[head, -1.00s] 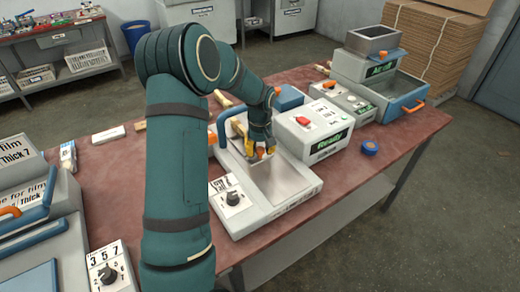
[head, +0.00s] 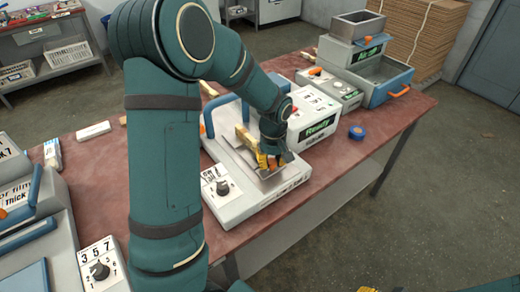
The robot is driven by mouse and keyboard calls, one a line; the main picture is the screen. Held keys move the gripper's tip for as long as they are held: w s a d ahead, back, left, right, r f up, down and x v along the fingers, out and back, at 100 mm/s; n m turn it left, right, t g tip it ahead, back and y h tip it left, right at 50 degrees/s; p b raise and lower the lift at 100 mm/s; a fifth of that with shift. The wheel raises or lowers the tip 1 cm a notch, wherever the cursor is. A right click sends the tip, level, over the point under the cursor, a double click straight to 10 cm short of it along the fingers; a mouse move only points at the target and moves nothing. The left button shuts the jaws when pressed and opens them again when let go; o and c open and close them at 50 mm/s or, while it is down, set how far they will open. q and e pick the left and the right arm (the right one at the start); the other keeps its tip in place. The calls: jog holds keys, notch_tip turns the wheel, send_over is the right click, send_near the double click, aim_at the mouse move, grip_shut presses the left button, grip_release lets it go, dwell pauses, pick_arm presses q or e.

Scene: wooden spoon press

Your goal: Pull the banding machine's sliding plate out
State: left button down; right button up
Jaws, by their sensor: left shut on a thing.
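The banding machine (head: 240,206) is a low pale-grey unit on the red table, with a black dial (head: 222,188) at its front left and a blue handle (head: 206,122) at its back left. My left gripper (head: 270,163) is over the front half of its top, shut on the small orange knob of the sliding plate (head: 272,183). The metal plate lies flat under the fingers, near the machine's front right edge; the fingers hide much of the knob. At the bottom edge only a small yellow tip (head: 368,289), seemingly my right gripper, shows.
A white machine with a green label (head: 318,128) stands close behind on the right. A blue tape roll (head: 356,132) lies on the table (head: 130,160) beside it. A dial unit (head: 99,270) is at front left. The floor right of the table is clear.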

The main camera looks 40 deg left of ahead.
pick_arm(q)
jog(key=shift+s+d+f, duration=0.1)
jog(key=shift+s+d, duration=0.15)
jog(key=shift+d, duration=0.45)
jog(key=shift+s+d+r, duration=0.1)
jog(key=shift+s+d, duration=0.1)
jog(key=shift+d, duration=0.45)
jog(key=shift+s+d+f, duration=0.1)
jog(key=shift+s+d, duration=0.15)
jog(key=shift+d, duration=0.45)
jog(key=c, duration=0.6)
grip_release()
jog(key=shift+d, duration=0.15)
jog(key=shift+w+r, duration=0.1)
jog(key=shift+r, duration=0.15)
notch_tip(320, 180, up, 12)
jog(key=shift+f, duration=0.2)
